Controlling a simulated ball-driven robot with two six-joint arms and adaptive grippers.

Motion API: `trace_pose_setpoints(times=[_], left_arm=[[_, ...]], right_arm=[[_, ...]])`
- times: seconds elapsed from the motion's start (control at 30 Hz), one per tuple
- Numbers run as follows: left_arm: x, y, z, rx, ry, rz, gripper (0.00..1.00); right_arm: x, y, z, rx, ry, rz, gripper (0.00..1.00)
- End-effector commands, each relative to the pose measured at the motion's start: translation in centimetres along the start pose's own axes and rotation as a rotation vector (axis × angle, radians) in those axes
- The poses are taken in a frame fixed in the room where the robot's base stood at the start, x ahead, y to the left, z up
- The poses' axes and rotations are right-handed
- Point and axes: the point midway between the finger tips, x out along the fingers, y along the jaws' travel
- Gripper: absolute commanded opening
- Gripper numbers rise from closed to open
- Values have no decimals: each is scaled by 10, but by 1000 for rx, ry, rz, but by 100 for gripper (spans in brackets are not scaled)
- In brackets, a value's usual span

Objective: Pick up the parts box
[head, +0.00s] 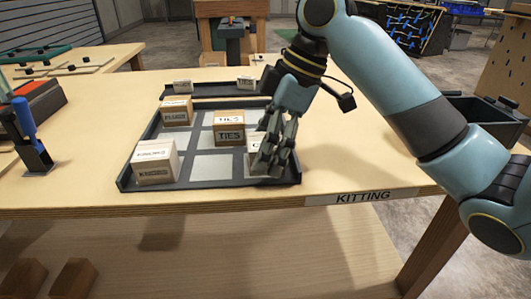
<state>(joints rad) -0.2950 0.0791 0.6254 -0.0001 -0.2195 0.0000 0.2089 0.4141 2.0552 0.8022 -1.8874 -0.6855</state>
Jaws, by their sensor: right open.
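Several small boxes stand in a dark tray (210,186) with pale square compartments. A whitish box (252,158) in the front right compartment is partly hidden by my right gripper (268,172). The gripper points down at its right side, fingers open; whether they touch it I cannot tell. A brown box marked TIES (229,132) stands in the middle, a brown box (176,112) at the back left, and a whitish box (155,165) at the front left. The labels are too small to tell which is the parts box. My left gripper is out of view.
A narrow dark rack (212,89) with two small cards lies behind the tray. A blue-handled tool (27,125) stands in a holder at the left. A dark bin (482,115) is at the right. The table (95,130) is clear left of the tray.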

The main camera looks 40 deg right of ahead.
Motion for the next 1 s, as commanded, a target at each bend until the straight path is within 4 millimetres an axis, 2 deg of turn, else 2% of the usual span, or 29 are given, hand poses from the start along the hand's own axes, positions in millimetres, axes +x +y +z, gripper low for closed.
trace_pose_setpoints(times=[0.07, 0.5, 0.8, 1.0], left_arm=[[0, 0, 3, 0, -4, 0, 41], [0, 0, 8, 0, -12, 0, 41], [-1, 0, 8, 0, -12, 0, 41], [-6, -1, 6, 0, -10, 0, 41]], right_arm=[[0, 0, 0, 0, 0, 0, 79], [0, 0, 0, 0, 0, 1, 22], [-3, 0, -1, -1, 1, 1, 22], [-21, 1, -9, -2, 2, 4, 22]])
